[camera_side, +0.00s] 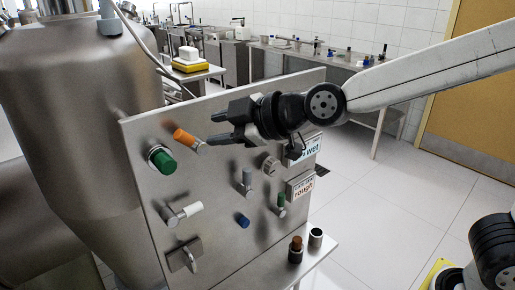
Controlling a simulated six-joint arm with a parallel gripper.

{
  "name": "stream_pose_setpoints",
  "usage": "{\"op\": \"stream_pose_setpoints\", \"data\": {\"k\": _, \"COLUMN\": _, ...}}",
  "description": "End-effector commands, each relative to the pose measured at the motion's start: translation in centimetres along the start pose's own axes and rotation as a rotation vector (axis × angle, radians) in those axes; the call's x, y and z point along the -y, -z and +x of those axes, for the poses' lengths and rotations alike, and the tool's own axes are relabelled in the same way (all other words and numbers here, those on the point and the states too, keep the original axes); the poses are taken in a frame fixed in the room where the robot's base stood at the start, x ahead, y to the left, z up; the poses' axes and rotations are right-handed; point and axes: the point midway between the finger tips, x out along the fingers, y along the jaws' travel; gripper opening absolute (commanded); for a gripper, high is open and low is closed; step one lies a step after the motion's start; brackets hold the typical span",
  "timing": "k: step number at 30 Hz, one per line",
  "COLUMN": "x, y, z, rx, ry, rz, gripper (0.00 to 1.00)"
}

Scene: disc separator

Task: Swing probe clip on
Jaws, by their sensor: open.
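My gripper (214,129) is open in front of the upper part of a metal panel (150,230), with its fingers pointing left. An orange-handled lever (184,137) is just left of the lower fingertip; I cannot tell if they touch. A white-handled lever (193,209) sits lower on the panel, tilted slightly up to the right. No part reads as a probe clip by label, so I cannot tell which lever is it. Nothing shows between the fingers.
The panel also bears a green knob (162,160), a blue button (243,220), a small green-handled lever (281,201), a hasp (185,256) and "wet" and "rough" signs. A steel vessel (70,110) stands left. Two small cylinders stand on a ledge lower right.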

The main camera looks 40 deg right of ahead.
Motion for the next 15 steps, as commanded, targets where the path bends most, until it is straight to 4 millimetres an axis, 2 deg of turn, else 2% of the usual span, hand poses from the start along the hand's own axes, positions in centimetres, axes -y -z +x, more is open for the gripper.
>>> {"op": "stream_pose_setpoints", "data": {"k": 15, "x": 0.12, "y": -0.27, "z": -0.15, "rx": -0.075, "ry": 0.006, "rz": 0.0, "gripper": 0.46}}
